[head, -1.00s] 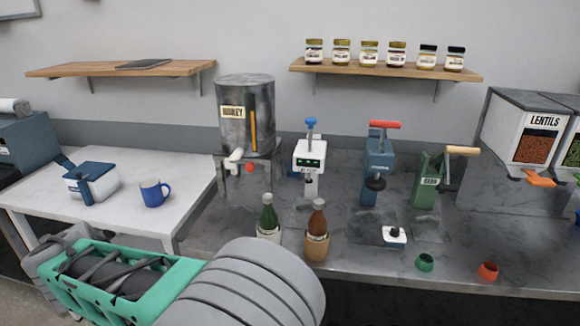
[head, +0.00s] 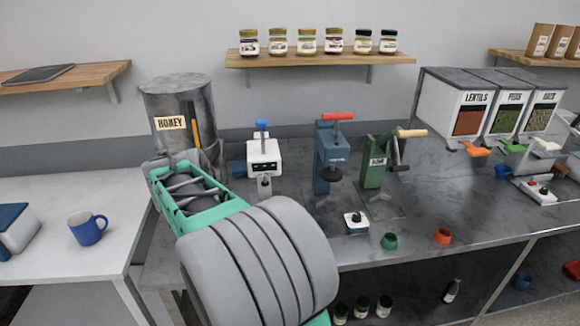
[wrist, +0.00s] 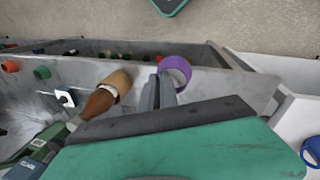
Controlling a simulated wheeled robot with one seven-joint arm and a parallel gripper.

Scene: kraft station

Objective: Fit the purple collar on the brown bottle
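The purple collar (wrist: 187,66) is a short open ring at the tips of my gripper (wrist: 167,86) in the wrist view. The two grey fingers look closed on its wall. The brown bottle (wrist: 99,104) is left of the fingers, apart from the collar, with a tan sleeve or holder (wrist: 118,83) around its base. The picture is tilted, so the bottle's neck points down-left. In the head view my arm hides the brown bottle, the collar and my fingertips.
A green collar (head: 389,241) and an orange collar (head: 443,236) lie near the counter's front edge. The honey dispenser (head: 178,112), white device (head: 264,157) and blue press (head: 330,155) stand behind. A blue mug (head: 87,228) is at left.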

